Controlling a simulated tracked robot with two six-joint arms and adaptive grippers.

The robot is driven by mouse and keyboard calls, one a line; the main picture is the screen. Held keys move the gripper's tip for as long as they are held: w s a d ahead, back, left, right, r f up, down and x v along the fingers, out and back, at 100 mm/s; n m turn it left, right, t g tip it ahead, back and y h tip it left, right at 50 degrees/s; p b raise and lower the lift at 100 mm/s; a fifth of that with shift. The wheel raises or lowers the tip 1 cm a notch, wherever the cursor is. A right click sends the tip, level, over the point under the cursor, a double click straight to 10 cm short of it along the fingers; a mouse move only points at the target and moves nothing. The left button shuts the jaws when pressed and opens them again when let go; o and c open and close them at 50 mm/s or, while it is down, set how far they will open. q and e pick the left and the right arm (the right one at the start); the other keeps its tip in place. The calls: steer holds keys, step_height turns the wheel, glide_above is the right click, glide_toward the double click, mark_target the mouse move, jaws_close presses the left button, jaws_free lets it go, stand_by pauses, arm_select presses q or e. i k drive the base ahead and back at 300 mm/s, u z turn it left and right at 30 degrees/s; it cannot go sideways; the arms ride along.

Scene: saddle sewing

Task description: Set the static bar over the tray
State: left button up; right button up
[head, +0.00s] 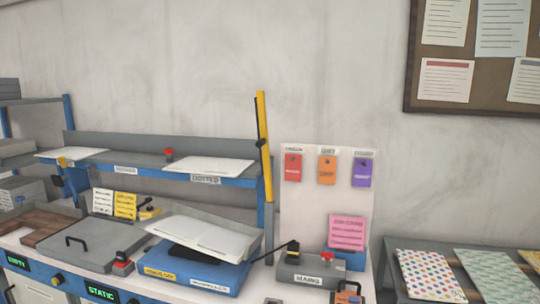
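A long yellow bar (264,140) stands nearly upright at a blue post behind the worktop, with a black clamp-like piece partway up; it looks like the static bar, but I see no label on it. In front of it, a blue tray-like unit (223,279) with yellow and white labels carries a tilted stack of white sheets (205,237). The bar stands behind and to the right of the stack, not across it. Neither of my grippers is recognisable in the head view.
A grey lidded box (92,245) sits left of the tray. A shelf (130,170) runs behind. Coloured tags hang on a white panel (325,195). Patterned sheets (430,275) lie far right.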

mark_target(262, 143)
steer(key=u, duration=1.15)
steer(key=i, duration=0.15)
steer(key=z, duration=2.85)
steer(key=k, duration=0.85)
steer(key=u, duration=0.65)
steer(key=i, duration=1)
steer(key=u, duration=0.1)
